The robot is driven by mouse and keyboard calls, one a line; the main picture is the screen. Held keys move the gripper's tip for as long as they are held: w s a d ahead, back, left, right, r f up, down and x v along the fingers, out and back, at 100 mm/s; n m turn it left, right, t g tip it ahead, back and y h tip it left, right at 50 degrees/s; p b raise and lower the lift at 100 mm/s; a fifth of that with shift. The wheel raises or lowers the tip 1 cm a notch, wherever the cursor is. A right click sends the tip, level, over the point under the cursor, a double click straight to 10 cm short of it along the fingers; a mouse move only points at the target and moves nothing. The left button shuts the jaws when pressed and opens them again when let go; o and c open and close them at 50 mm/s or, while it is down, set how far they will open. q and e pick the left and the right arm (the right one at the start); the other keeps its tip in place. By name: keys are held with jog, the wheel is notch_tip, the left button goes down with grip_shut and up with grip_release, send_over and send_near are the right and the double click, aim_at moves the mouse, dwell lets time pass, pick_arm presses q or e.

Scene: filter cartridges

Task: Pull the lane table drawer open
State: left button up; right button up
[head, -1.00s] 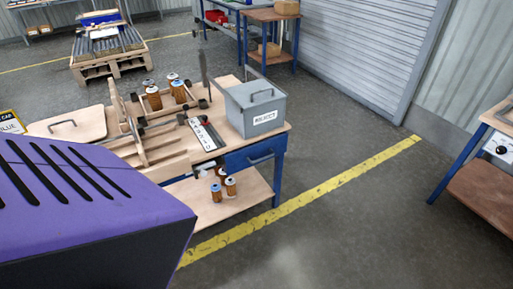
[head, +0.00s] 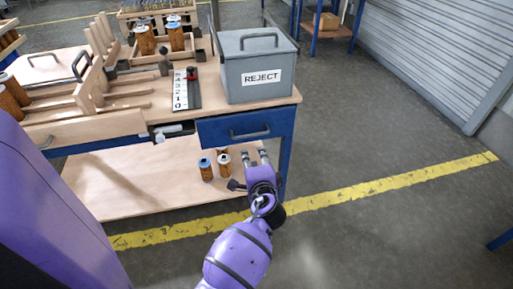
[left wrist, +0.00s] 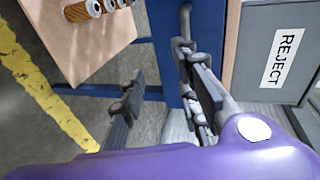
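The lane table (head: 130,122) has a blue drawer (head: 215,130) under its right front corner, and the drawer looks shut. Its grey bar handle (head: 250,133) faces me. My left gripper (head: 256,157) is just below the handle in the head view, with its fingers apart and nothing seen between them. In the left wrist view the gripper (left wrist: 158,66) is wide open. There the blue drawer front (left wrist: 212,28) and the handle (left wrist: 185,20) lie near the right finger; I cannot tell whether they touch. My right gripper is not in view.
A grey REJECT box (head: 258,75) stands on the table above the drawer. A number strip (head: 181,90) and wooden racks are left of it. Brown cartridges (head: 206,169) stand on the lower shelf, near the gripper. The floor to the right is clear, with a yellow line (head: 385,190).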

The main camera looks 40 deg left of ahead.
aim_at(253, 134)
pick_arm(q)
jog(key=shift+y, duration=0.8)
jog(key=w+a, duration=0.2)
jog(key=w+a+r+b, duration=0.1)
jog(key=w+a, duration=0.1)
jog(key=w, duration=0.1)
jog(key=w+a+b, duration=0.1)
jog(key=w+a, duration=0.1)
jog(key=w, duration=0.1)
jog(key=shift+a+r, duration=0.1)
jog(key=shift+r, duration=0.15)
jog(key=shift+w+a+b, duration=0.25)
jog(key=shift+b, duration=0.05)
grip_shut()
